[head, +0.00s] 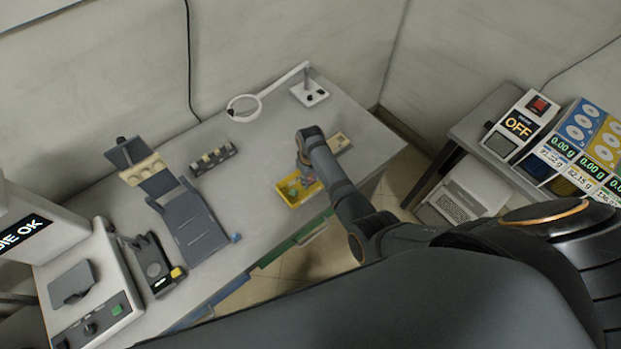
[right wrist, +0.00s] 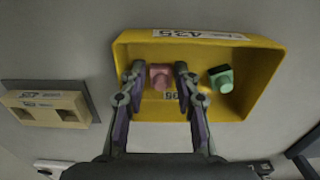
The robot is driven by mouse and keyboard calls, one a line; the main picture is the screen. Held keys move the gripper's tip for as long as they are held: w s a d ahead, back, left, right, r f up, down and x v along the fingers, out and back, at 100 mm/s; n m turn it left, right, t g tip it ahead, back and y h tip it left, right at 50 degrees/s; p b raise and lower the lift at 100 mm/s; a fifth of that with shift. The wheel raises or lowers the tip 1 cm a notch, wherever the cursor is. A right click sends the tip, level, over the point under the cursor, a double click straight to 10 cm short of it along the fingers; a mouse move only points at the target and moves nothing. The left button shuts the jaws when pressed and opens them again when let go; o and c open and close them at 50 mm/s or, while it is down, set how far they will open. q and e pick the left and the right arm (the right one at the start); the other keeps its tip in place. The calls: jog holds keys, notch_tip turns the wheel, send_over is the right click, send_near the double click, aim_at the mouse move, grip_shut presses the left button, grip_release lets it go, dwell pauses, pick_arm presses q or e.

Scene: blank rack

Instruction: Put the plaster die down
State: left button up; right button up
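My right gripper (right wrist: 160,72) points down into a yellow tray (right wrist: 262,92). Its two fingers stand on either side of a pink plaster die (right wrist: 161,80) and look closed on it, low in the tray. The pink die looks about as large as the green die (right wrist: 221,79) to its right, so it is at or near the tray floor; its underside is hidden. In the head view my right arm reaches over the yellow tray (head: 283,196) and hides most of the gripper. My left gripper is not in view.
A beige block with two square holes (right wrist: 47,108) lies left of the tray. On the bench (head: 262,150) stand a dark block rack (head: 213,160), a ring lamp (head: 245,107), a dark sloped stand (head: 190,225) and a "DIE OK" machine (head: 75,283). Bare bench lies left of the tray.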

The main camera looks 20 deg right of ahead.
aim_at(311, 179)
jog(key=shift+r, duration=0.35)
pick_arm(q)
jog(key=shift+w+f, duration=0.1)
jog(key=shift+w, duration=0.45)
pick_arm(e)
notch_tip(311, 179, up, 12)
jog(key=shift+f, duration=0.1)
